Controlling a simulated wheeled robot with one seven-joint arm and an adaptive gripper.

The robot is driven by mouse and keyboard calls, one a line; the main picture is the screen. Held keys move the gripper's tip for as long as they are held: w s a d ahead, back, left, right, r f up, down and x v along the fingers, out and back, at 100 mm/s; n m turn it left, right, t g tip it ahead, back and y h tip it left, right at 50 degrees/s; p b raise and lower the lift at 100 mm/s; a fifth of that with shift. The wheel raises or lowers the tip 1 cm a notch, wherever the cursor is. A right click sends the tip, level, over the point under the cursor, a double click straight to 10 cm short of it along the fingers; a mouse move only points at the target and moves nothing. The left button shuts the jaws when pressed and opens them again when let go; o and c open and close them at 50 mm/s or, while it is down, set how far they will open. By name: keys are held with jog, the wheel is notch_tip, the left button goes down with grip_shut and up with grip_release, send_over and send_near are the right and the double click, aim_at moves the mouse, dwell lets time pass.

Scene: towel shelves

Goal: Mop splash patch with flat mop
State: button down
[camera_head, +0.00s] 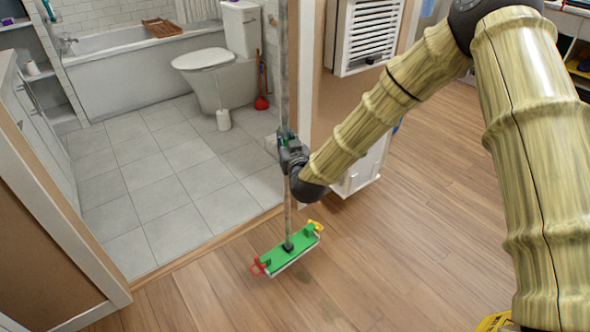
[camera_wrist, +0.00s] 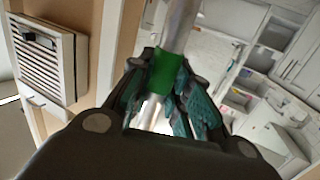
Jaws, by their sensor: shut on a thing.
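A flat mop with a green head (camera_head: 290,249) is at the middle of the head view, at the wooden floor just outside the bathroom doorway. The head has a red clip at its left end and a yellow clip at its right end. Its grey pole (camera_head: 285,90) stands nearly upright. My gripper (camera_head: 287,150) is shut on the pole, around a green band (camera_wrist: 160,72) that the wrist view shows between the fingers. A faint darker patch (camera_head: 343,322) shows on the wood at the bottom of the head view; I cannot tell for sure whether it is the splash.
A door frame (camera_head: 75,235) stands at the left and a wall edge (camera_head: 311,60) behind the pole. A toilet (camera_head: 222,60), a white brush holder (camera_head: 223,120) and a red plunger (camera_head: 261,100) are in the tiled bathroom. The wooden floor (camera_head: 420,190) at centre right is clear.

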notch_tip(320, 180, down, 11)
jog(key=s+d+h+b, duration=0.1)
jog(key=s+b, duration=0.1)
jog(key=b, duration=0.3)
jog(key=shift+s+d+m+t, duration=0.25)
jog(key=shift+s+m+t, duration=0.05)
jog(key=shift+s+m, duration=0.1)
jog(key=shift+f, duration=0.45)
dwell(0.5)
jog(key=shift+d, duration=0.1)
jog(key=s+d+p, duration=0.1)
jog(key=s+d, duration=0.8)
jog(key=s, duration=0.4)
jog(key=s+d+p, duration=0.2)
jog(key=s+d, duration=0.7)
jog(key=s, duration=0.3)
jog(key=shift+s+d, duration=0.15)
jog(key=shift+s, duration=0.25)
jog(key=shift+r, duration=0.2)
